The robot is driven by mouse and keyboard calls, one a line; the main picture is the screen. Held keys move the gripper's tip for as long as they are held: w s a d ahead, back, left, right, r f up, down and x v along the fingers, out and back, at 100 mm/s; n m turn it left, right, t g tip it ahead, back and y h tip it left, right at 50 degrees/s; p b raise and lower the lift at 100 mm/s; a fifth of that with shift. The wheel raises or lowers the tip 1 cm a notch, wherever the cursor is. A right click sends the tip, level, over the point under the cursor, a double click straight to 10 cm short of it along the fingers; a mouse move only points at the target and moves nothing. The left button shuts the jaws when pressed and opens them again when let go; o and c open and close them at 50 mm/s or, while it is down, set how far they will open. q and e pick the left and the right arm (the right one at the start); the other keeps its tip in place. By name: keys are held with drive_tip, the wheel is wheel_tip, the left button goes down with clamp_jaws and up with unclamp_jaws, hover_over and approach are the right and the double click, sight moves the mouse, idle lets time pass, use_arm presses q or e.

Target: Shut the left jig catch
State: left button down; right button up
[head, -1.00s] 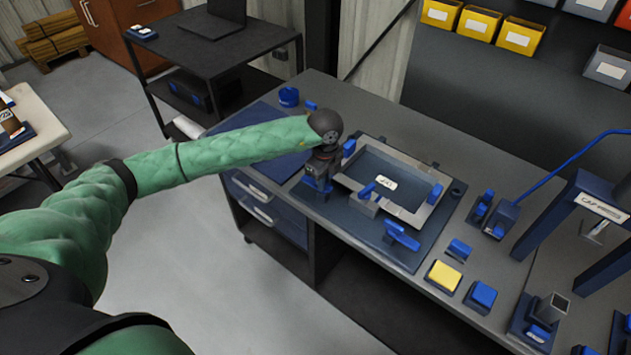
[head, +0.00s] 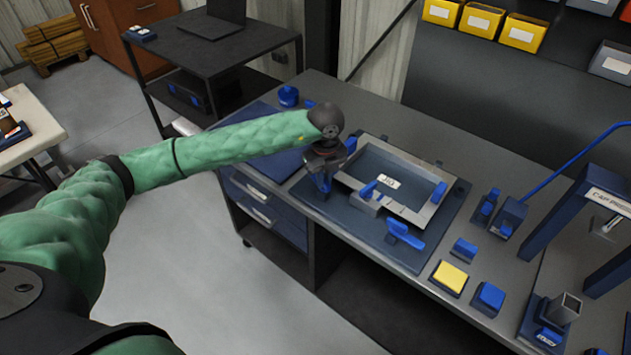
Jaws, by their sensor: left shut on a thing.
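The jig is a grey rectangular frame (head: 419,217) on a dark blue base plate (head: 372,232), with a small white label inside. My left gripper (head: 324,180) is at the jig's left side, pointing down and tilted. It is shut on the left jig catch (head: 323,184), of which only a blue part shows below the gripper. The fingers and the catch's base are mostly hidden. My right gripper is not in view.
Yellow (head: 449,277) and blue (head: 488,298) blocks stand on the bench front right of the jig. A blue press frame (head: 566,212) stands further right. A blue round item (head: 288,96) is at the back left. The bench top behind the jig is clear.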

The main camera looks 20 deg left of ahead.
use_arm(q)
drive_tip(key=shift+f+m+b, duration=0.1)
drive_tip(key=shift+m+b, duration=0.2)
drive_tip(key=shift+b, duration=0.1)
drive_tip(key=shift+m+b, duration=1.4)
drive_tip(key=shift+m, duration=0.1)
drive_tip(key=shift+m+b, duration=0.3)
drive_tip(key=shift+m, duration=0.2)
